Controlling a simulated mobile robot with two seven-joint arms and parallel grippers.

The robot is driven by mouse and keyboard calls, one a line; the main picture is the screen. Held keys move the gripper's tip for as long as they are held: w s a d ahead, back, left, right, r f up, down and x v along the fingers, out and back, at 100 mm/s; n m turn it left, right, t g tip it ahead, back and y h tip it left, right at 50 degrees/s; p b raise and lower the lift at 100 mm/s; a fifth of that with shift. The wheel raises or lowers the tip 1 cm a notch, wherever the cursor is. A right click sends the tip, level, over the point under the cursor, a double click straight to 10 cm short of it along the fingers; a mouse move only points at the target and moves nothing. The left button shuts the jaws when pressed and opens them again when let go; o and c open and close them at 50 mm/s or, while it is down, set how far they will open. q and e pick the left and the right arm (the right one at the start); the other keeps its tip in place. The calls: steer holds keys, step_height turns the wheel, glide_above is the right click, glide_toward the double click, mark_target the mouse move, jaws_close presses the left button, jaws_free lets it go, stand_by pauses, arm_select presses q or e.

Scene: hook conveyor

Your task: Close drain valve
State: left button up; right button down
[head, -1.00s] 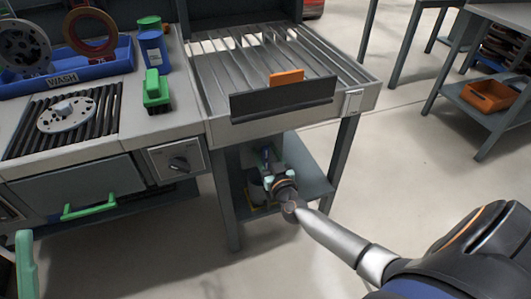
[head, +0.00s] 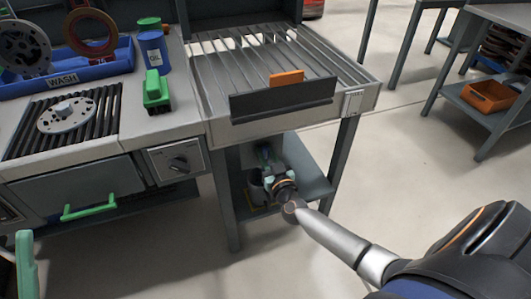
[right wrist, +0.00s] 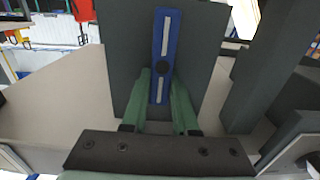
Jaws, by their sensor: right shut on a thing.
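The drain valve's handle is a blue lever (right wrist: 165,60) with pale slots and a dark round hub, in front of a dark plate in the right wrist view. It stands nearly upright in that picture. My right gripper (right wrist: 160,95) has its green fingers on both sides of the lever's lower part and is shut on it. In the head view my right gripper (head: 266,160) is reaching under the slatted drain rack (head: 222,98). The lever cannot be made out there.
A lower shelf (head: 312,180) and the rack's legs (head: 343,150) surround my right gripper. A control box with a dark knob (head: 178,163) is to the left. An orange bin (head: 488,96) stands on a shelf at the right. The floor between is clear.

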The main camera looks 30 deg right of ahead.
arm_select(q)
steer(key=shift+w, duration=0.1)
arm_select(e)
steer(key=m, duration=0.3)
steer(key=shift+s+d+f, duration=0.1)
steer(key=shift+d, duration=0.2)
steer(key=shift+d+f+m, duration=0.1)
steer(key=shift+d+m, duration=0.1)
steer(key=shift+m, duration=0.7)
arm_select(q)
steer(key=shift+s+d+f+h+b, duration=0.15)
steer(key=shift+f+h+b, duration=0.1)
steer(key=shift+f+b, duration=0.7)
steer(key=shift+s+d+f+h+b, duration=0.15)
steer(key=shift+f+h+b, duration=0.1)
steer(key=shift+f+b, duration=0.65)
arm_select(e)
steer(key=shift+s+d+f+m, duration=0.1)
steer(key=shift+d+f+m, duration=0.2)
steer(key=shift+m, duration=1.9)
steer(key=shift+s+d+f+m, duration=0.15)
steer(key=shift+f+m, duration=0.3)
steer(key=shift+m, duration=1.75)
steer(key=shift+d+f+m, duration=0.25)
steer(key=shift+f+m, duration=0.1)
steer(key=shift+m, duration=1.85)
arm_select(q)
steer(key=shift+a+r, duration=0.1)
steer(key=shift+r, duration=0.05)
